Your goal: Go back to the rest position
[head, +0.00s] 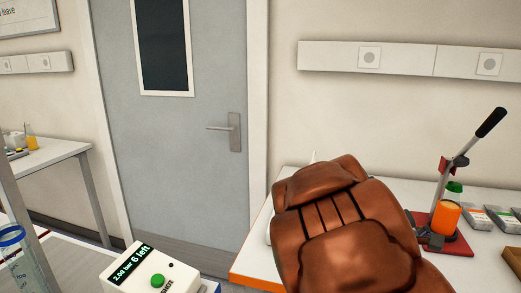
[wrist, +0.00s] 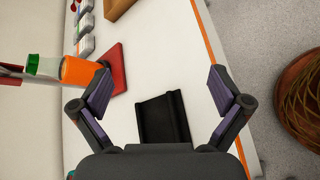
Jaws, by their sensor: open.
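My gripper (wrist: 158,76) is open and empty in the wrist view, its two purple-padded fingers spread wide above the white table. Between and below the fingers lies a black, shallow-shaped piece (wrist: 163,118) on the table. In the head view the bottle (head: 446,218) is by the lever press (head: 462,160). My brown arm fills the lower middle there and hides much of the table.
The press has a red base (wrist: 118,66). A white device with a green button (head: 157,281) is at the bottom left.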

